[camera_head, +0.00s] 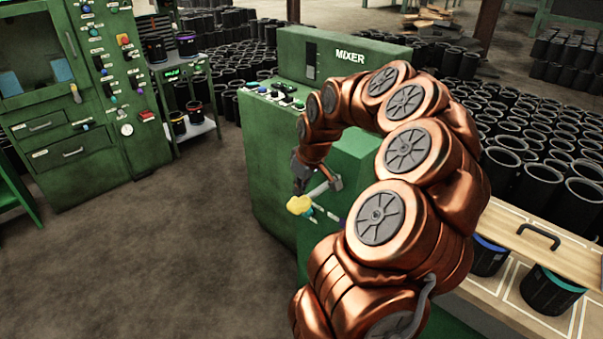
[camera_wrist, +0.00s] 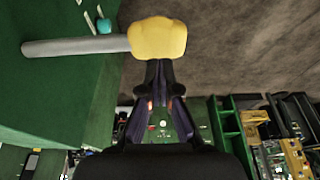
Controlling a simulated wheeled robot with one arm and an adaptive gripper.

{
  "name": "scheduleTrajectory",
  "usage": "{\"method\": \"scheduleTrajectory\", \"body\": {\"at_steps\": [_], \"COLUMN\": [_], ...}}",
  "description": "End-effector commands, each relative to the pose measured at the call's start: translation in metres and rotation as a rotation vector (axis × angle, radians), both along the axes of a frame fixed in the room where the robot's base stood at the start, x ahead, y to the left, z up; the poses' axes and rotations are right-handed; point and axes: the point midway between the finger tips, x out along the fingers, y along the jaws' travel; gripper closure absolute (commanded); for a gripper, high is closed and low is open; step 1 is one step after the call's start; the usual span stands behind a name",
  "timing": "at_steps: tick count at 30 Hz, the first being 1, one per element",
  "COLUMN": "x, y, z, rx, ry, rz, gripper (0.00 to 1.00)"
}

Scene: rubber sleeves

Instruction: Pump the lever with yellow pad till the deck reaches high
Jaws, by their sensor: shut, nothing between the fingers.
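The lever (camera_head: 325,187) is a grey bar on the side of the green mixer machine (camera_head: 264,165), with a yellow pad (camera_head: 299,205) at its free end. In the wrist view the lever (camera_wrist: 75,46) runs level from the left to the yellow pad (camera_wrist: 157,38). My gripper (camera_wrist: 158,82) is shut and empty, with its tips right at the pad's edge; I cannot tell whether they touch. In the head view my gripper (camera_head: 299,188) is just above the pad, partly hidden by my arm. I cannot pick out the deck or its height.
A control panel (camera_head: 275,93) with several buttons tops the mixer. A green cabinet (camera_head: 80,110) and a shelf with cans (camera_head: 190,130) stand at left. A wooden bench (camera_head: 500,300) with cans is at right. The floor (camera_head: 150,260) at front left is clear.

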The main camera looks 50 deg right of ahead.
Motion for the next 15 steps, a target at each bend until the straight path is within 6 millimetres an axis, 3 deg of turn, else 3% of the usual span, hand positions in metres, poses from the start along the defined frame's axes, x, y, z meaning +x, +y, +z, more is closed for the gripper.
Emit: {"method": "scheduleTrajectory", "body": {"at_steps": [6,15], "x": [0.000,0.000], "y": [-0.001,0.000], "z": [-0.015,-0.018], "rx": [-0.002,-0.001], "ry": [-0.002,-0.002], "rz": [-0.001,0.000], "gripper": [1.00,1.00]}}
